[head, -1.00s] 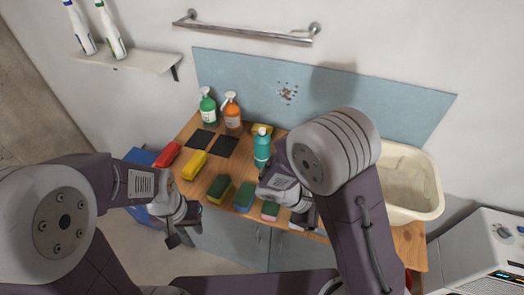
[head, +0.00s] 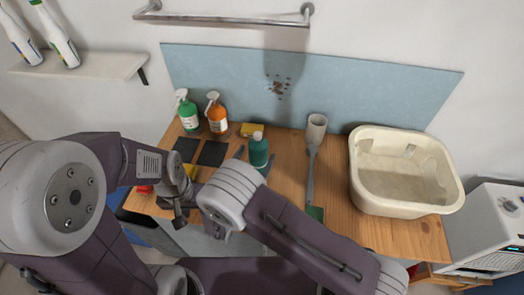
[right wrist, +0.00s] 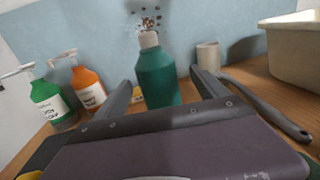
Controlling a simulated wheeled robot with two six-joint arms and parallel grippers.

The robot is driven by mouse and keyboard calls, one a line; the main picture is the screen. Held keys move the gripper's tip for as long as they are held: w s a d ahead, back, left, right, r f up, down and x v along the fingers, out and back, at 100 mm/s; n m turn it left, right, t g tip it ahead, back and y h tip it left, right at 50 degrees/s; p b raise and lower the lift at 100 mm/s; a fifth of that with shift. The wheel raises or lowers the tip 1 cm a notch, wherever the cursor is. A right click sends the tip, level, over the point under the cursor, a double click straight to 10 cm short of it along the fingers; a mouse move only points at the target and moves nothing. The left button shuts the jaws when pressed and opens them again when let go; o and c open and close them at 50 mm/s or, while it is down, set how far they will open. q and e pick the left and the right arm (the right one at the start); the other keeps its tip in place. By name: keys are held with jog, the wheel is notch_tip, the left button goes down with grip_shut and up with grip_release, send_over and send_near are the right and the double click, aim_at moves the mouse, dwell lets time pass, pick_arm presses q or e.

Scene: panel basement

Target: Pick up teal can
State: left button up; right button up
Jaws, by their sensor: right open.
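The teal can (head: 258,152) is a teal bottle-shaped container with a pale cap, standing upright on the wooden table. In the right wrist view the teal can (right wrist: 158,75) stands straight ahead. My right gripper (right wrist: 162,85) is open, with one finger on each side of the can's lower part; I cannot tell whether either touches it. In the head view the right gripper (head: 256,157) is mostly hidden by my right wrist. My left gripper (head: 181,212) hangs near the table's front left edge, away from the can; its jaw opening is unclear.
Green (head: 188,113) and orange (head: 217,115) spray bottles stand at the back left, near dark pads (head: 212,153). A yellow sponge (head: 251,129) lies behind the can. A grey-handled brush (head: 311,170) and a cream tub (head: 400,205) are to the right. A blue panel backs the table.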

aim_at(261, 140)
jog(key=shift+w+d+r, duration=0.15)
jog(key=shift+w+r, duration=0.2)
jog(key=shift+w, duration=0.35)
jog(key=p+x, duration=0.2)
jog(key=x, duration=0.3)
jog(key=shift+w+f, duration=0.1)
jog(key=shift+w, duration=0.2)
pick_arm(q)
jog(key=r, duration=0.2)
jog(key=s+r, duration=0.1)
jog(key=shift+a, duration=0.4)
jog(key=shift+w, duration=0.1)
pick_arm(e)
grip_shut()
